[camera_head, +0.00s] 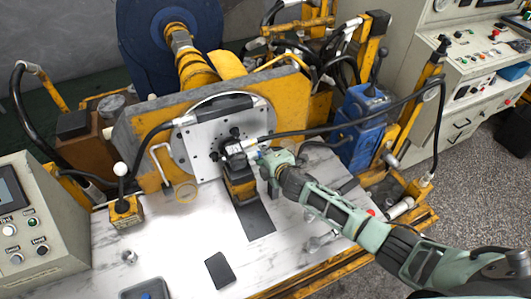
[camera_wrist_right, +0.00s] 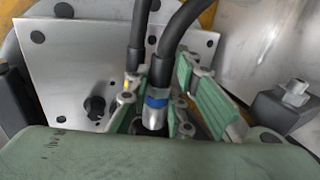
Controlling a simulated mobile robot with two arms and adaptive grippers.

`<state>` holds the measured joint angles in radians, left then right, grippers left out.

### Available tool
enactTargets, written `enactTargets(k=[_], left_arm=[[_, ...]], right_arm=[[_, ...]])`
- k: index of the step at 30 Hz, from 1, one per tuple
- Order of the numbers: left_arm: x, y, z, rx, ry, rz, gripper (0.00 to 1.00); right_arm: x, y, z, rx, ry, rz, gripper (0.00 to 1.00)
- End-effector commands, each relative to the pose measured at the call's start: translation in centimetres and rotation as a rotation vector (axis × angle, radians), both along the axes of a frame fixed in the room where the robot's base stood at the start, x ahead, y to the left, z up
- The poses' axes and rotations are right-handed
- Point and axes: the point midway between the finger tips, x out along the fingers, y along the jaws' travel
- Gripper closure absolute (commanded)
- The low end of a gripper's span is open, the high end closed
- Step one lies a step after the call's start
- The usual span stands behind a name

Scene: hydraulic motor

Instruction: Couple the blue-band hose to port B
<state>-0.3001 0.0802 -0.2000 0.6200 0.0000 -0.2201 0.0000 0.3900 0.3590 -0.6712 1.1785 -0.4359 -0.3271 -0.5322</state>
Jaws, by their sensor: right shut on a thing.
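The blue-band hose (camera_wrist_right: 156,100) shows in the right wrist view as a black hose ending in a metal fitting with a blue band. My right gripper (camera_wrist_right: 155,118) is shut on this fitting, its green fingers on either side. The ports are hidden or too small to tell apart, so I cannot tell whether the fitting touches port B. My left gripper is not in view.
The metal plate (camera_head: 196,150) stands behind the motor on a yellow frame. A black hose (camera_head: 345,122) arches across to a post at the right. A blue block (camera_head: 362,130) stands right of the frame. A dark phone-like slab (camera_head: 219,270) lies on the marbled table (camera_head: 185,255).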

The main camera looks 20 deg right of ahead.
Motion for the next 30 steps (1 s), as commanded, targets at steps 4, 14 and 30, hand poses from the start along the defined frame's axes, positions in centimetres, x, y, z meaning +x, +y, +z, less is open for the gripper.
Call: enactTargets(k=[4, 14, 30], left_arm=[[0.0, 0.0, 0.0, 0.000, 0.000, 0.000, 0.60], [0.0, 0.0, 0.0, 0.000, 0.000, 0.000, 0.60], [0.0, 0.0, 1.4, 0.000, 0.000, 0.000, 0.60]], right_arm=[[0.0, 0.2, 0.1, 0.001, -0.002, 0.001, 0.73], [0.0, 0.3, 0.0, 0.001, -0.001, 0.002, 0.59], [-1.4, 0.1, 0.8, 0.003, 0.002, 0.002, 0.59]])
